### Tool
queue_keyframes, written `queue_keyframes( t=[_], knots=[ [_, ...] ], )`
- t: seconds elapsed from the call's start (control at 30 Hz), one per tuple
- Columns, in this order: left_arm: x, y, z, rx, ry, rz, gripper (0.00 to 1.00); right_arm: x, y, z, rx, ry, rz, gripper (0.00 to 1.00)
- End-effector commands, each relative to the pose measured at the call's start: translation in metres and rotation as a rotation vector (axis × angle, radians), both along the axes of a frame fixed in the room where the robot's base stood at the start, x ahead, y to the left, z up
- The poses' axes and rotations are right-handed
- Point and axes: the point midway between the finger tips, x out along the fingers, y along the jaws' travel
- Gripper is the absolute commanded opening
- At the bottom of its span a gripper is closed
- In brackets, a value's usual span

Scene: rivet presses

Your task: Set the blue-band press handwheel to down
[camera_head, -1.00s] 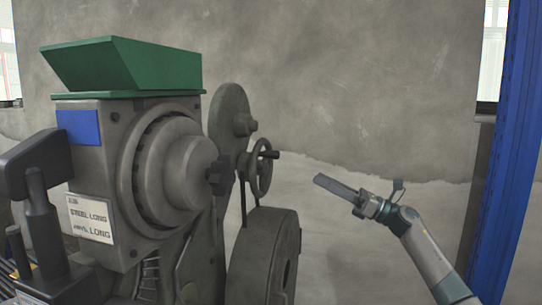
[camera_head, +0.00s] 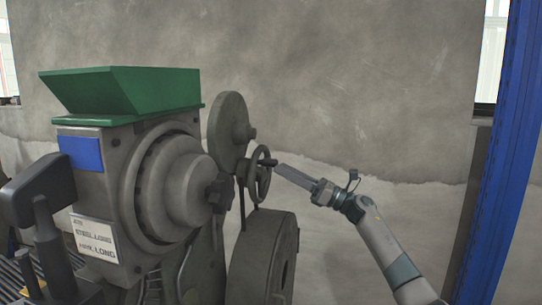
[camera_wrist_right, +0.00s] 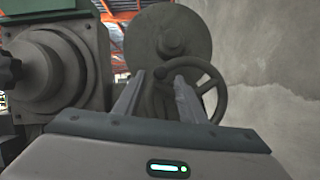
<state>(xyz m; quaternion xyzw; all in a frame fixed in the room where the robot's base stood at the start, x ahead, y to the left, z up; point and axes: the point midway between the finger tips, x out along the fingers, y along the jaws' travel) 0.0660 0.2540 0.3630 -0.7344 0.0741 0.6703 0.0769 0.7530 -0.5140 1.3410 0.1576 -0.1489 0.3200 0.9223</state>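The press (camera_head: 95,150) has a blue band (camera_head: 80,153) on its upper front. Its small spoked handwheel (camera_head: 253,180) is on the right side, with a short dark handle (camera_head: 268,162) sticking out near the top of the rim. My right gripper (camera_head: 281,168) points left, with its fingertips close to the handle. In the right wrist view the handwheel (camera_wrist_right: 222,98) is just beyond my right gripper (camera_wrist_right: 158,80). The fingers are apart, with the handle (camera_wrist_right: 162,73) seen between their tips. I cannot tell whether they touch it. My left gripper is not in view.
A green hopper (camera_head: 125,90) tops the press. A large grey disc (camera_head: 229,130) stands behind the handwheel, and a thick wheel (camera_head: 262,250) is below it. A wall (camera_head: 370,80) is behind. A blue post (camera_head: 505,150) stands at the right.

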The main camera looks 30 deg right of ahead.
Motion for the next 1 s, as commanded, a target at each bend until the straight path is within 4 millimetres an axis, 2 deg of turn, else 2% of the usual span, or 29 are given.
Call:
queue_keyframes(
  t=[0.03,0.3,0.77,0.8,0.93,1.0],
  knots=[
    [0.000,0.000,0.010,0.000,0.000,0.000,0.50,0.007,0.005,0.009,0.003,-0.002,0.001,0.37],
    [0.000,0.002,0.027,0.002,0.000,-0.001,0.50,0.034,0.025,0.020,0.002,0.000,0.001,0.37],
    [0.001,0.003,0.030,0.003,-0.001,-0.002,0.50,0.042,0.030,0.020,-0.001,0.000,-0.001,0.37],
    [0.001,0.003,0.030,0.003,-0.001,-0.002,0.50,0.042,0.030,0.020,-0.001,0.000,-0.001,0.35],
    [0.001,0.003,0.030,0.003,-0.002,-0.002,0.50,0.042,0.030,0.020,-0.001,0.000,-0.001,0.04],
    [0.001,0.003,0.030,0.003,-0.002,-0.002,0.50,0.042,0.030,0.020,-0.001,0.000,-0.001,0.00]
  ],
)
